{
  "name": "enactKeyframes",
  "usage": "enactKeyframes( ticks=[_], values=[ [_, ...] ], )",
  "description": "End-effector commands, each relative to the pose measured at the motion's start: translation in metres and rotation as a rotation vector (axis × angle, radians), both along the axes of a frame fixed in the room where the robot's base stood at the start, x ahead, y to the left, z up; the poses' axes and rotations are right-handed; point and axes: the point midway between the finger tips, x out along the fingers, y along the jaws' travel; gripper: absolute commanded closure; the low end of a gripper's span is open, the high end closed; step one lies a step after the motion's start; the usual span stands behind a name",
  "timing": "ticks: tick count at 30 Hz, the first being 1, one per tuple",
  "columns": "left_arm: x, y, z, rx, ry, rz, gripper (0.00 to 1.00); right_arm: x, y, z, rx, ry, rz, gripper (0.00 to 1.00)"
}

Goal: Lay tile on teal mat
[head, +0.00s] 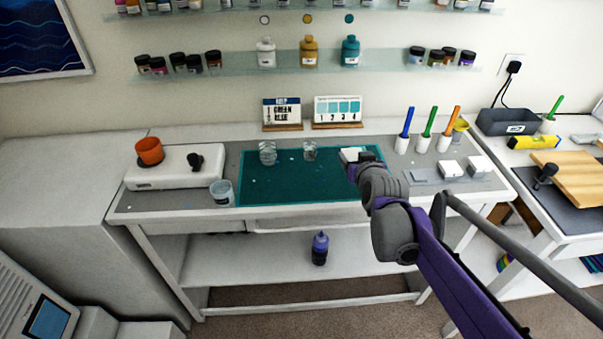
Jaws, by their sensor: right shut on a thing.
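The teal mat (270,187) lies in the middle of the grey worktop. A white tile (348,154) shows at the mat's right back part, in the jaws of my right gripper (359,157). The gripper is shut on the tile. The wrist hides part of it, and I cannot tell whether the tile touches the mat. My left gripper is not in view.
Two clear cups (267,153) (310,151) stand at the mat's back. A larger clear cup (221,192) is at its left front corner. Two white blocks (450,169) (479,166) sit on the right. Colored sticks stand in white holders (423,144) behind. The mat's front middle is clear.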

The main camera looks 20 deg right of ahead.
Motion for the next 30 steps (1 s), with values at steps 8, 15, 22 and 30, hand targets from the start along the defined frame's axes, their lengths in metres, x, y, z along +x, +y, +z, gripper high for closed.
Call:
enactKeyframes(
  ticks=[8, 15, 22, 30],
  values=[
    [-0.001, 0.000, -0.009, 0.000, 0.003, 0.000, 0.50, -0.001, -0.002, -0.044, 0.000, 0.000, -0.003, 0.88],
    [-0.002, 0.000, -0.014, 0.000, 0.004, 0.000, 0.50, -0.001, -0.002, -0.070, 0.000, 0.000, -0.002, 0.88],
    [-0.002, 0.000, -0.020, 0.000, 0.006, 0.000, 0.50, -0.001, -0.002, -0.099, 0.000, 0.000, -0.003, 0.88],
    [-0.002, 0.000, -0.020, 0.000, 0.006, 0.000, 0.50, -0.001, -0.001, -0.100, 0.000, -0.001, -0.003, 0.88]
  ],
)
